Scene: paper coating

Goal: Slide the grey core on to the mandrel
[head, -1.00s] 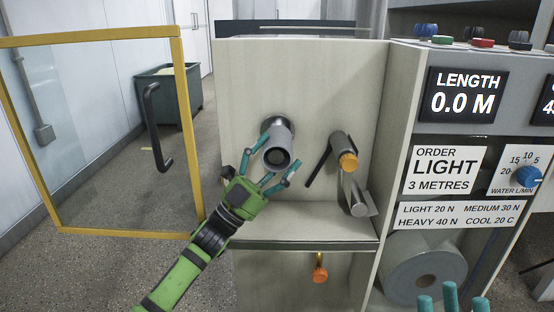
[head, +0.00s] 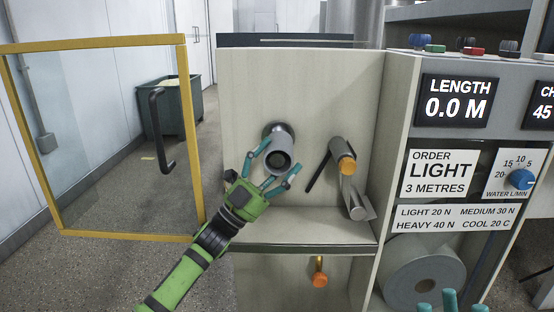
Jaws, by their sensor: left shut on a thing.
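The grey core (head: 279,149) is a short tube in front of the pale panel, its open end towards me. Behind it a dark round flange (head: 269,130) shows on the panel. The mandrel is hidden behind or inside the core; I cannot tell how far the core is around it. My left gripper (head: 279,162) is shut on the core, its teal fingers on either side of the front end. Fingertips of my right gripper (head: 450,299) show at the bottom right edge, away from the core; their state is unclear.
A roller with an orange end (head: 347,166) and a metal plate (head: 357,201) are right of the core. A ledge (head: 300,226) lies below, an orange knob (head: 319,280) under it. A yellow-framed door (head: 190,140) stands open at the left. A paper roll (head: 425,270) is at the lower right.

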